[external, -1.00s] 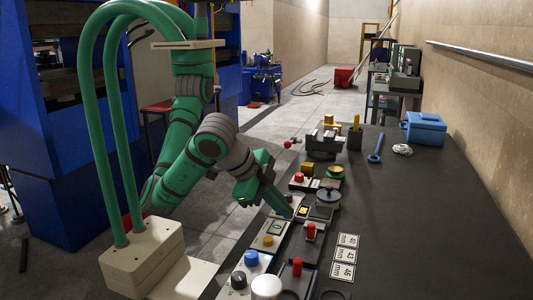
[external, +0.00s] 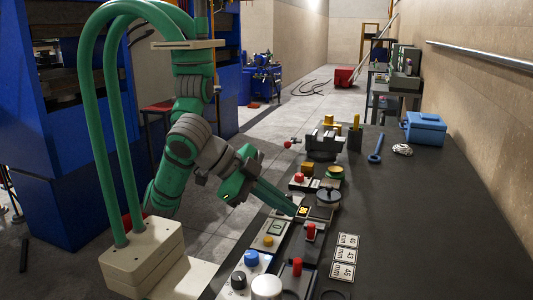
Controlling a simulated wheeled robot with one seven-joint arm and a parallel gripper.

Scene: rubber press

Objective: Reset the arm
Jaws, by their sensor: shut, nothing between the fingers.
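My green and grey arm reaches from the left toward the near-left edge of the dark workbench (external: 420,240). My gripper (external: 294,210) is shut and empty.
Buttons and knobs line the bench's left edge: a blue button (external: 251,258), a red switch (external: 311,231) and a round grey dial (external: 328,196). A vise (external: 325,142), a blue toolbox (external: 424,128) and number cards (external: 345,255) are also on the bench. Its right side is mostly clear.

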